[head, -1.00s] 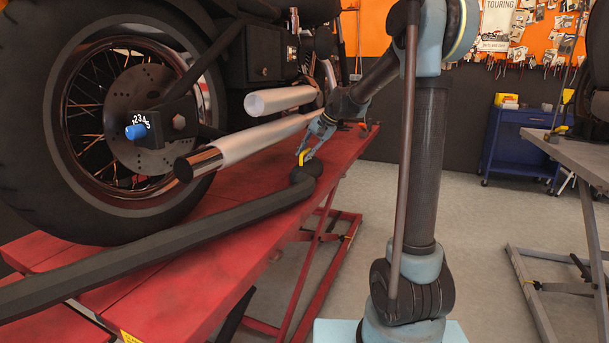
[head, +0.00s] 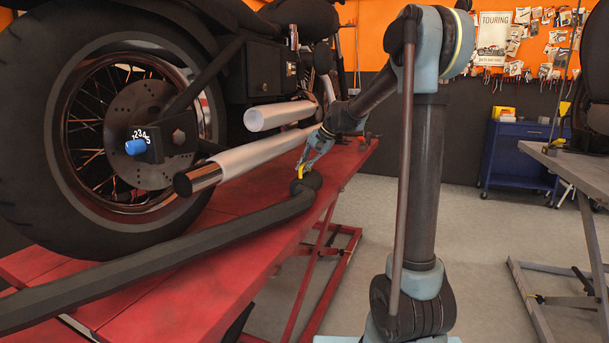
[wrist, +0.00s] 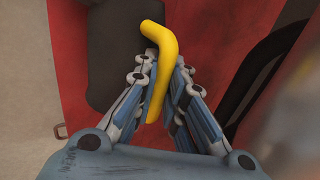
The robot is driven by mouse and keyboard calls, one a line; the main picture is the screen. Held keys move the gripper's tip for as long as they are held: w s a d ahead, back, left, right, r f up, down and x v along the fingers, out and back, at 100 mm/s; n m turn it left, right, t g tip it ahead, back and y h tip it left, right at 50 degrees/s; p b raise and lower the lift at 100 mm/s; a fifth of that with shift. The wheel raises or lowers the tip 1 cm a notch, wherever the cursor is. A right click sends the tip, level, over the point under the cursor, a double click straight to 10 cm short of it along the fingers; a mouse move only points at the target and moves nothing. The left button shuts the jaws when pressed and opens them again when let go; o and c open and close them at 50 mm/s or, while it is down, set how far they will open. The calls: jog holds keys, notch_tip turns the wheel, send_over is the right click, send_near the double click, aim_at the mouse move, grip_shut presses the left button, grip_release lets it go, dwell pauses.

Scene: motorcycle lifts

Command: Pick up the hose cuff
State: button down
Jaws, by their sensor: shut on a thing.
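The hose cuff (head: 311,183) is the thick black end of a dark hose, with a yellow bent handle (head: 300,172) on it. It lies at the edge of the red lift, below the exhaust pipes. My gripper (head: 303,166) reaches down to it from the upper right and is shut on the yellow handle. In the wrist view, the handle (wrist: 158,48) runs between the two fingers of my gripper (wrist: 163,68), and the black cuff (wrist: 112,52) is beside it at left. The fingers partly hide the handle's sides. I cannot tell whether the cuff is clear of the lift.
The black hose (head: 170,248) runs along the red lift (head: 225,268) to the lower left. A motorcycle wheel (head: 60,205) and two exhaust pipes (head: 250,153) stand close by. A grey lift (head: 560,160) and a blue cart (head: 510,155) are at right, with open floor (head: 455,215) between.

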jog(key=v, duration=0.3)
jog(key=shift+w+a+r, duration=0.15)
jog(key=shift+a, duration=0.15)
jog(key=s+d, duration=0.3)
jog(key=d, duration=0.5)
jog(key=s+d, duration=0.3)
jog(key=d, duration=0.5)
jog(key=shift+r, duration=0.3)
jog(key=s+a, duration=0.5)
jog(key=s, duration=1)
jog(key=shift+a, duration=0.25)
jog(key=shift+w, duration=0.1)
